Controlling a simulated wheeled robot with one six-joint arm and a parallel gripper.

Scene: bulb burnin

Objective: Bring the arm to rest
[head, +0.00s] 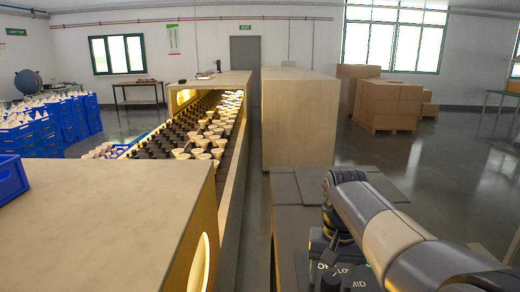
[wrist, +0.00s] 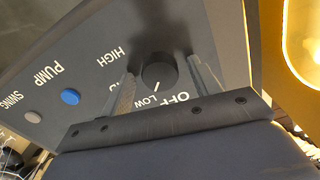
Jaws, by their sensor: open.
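My gripper (wrist: 161,68) shows in the wrist view with its two fingers apart, one on each side of a round black knob (wrist: 158,72). I cannot tell whether either finger touches the knob. The knob sits on a dark control panel (wrist: 95,75) marked OFF, LOW, HIGH, PUMP and SWING. The white mark on the knob points towards LOW. In the head view my arm (head: 385,230) reaches in at the lower right, and the gripper is not clearly seen there. A dark panel with white lettering (head: 340,278) lies beside the arm, partly hidden by it.
A blue button (wrist: 70,97) and a grey button (wrist: 33,117) sit beside the knob. A long rack of bulbs (head: 205,130) runs down the left. A large pale box (head: 300,120) stands ahead. Cartons (head: 390,105) stand back right; open floor (head: 440,165) lies before them.

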